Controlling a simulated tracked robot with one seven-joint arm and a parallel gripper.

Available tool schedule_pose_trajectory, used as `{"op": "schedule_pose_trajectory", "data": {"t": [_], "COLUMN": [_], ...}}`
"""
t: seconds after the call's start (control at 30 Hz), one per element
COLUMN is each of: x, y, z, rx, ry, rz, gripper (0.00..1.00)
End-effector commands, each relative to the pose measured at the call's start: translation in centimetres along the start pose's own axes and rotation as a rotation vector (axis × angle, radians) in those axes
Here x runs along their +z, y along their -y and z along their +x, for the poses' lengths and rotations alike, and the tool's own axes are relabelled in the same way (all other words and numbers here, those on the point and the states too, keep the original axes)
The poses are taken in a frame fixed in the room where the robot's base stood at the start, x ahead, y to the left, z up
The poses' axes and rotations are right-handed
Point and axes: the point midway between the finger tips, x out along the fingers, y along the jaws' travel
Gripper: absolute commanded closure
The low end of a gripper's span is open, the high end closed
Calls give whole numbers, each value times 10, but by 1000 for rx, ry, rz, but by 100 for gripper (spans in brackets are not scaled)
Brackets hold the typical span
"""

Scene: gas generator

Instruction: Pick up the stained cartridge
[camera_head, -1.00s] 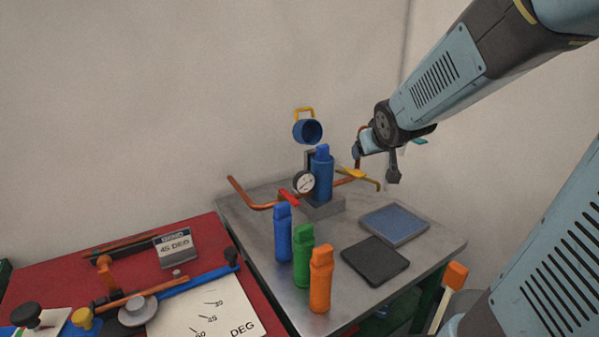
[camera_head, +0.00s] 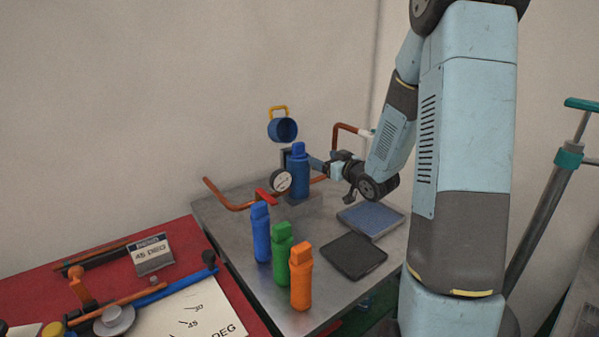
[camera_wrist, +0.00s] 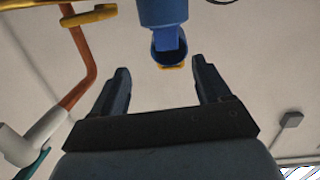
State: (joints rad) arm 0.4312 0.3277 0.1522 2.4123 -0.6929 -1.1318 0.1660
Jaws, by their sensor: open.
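A blue cartridge (camera_head: 299,177) stands upright in the grey generator holder on the metal table. No stain can be made out on it or on the other cartridges. My gripper (camera_head: 318,165) is just right of this cartridge and points at it. In the wrist view my gripper (camera_wrist: 160,72) has its two fingers spread with nothing between them. The blue cartridge (camera_wrist: 163,12) shows beyond the fingertips, upside down in this view. Other cartridges stand in a row at the table's front: blue (camera_head: 261,235), green (camera_head: 283,250) and orange (camera_head: 301,278).
A pressure gauge (camera_head: 281,181) and red valve handle (camera_head: 266,196) sit left of the holder. A blue cup with yellow handle (camera_head: 283,129) is above it. Copper pipes (camera_head: 228,200) flank it. A dark pad (camera_head: 354,256) and blue pad (camera_head: 371,219) lie right.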

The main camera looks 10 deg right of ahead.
Motion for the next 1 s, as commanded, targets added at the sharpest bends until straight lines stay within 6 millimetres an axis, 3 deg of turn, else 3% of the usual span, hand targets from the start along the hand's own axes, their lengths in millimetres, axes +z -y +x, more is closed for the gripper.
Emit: {"op": "schedule_pose_trajectory", "data": {"t": [0.33,0.7,1.0], "x": [11,6,4], "y": [1,5,6], "z": [7,66,89], "rx": [-54,-55,-53], "ry": [-90,-91,-90], "rz": [48,48,48], "gripper": [23,23,23]}}
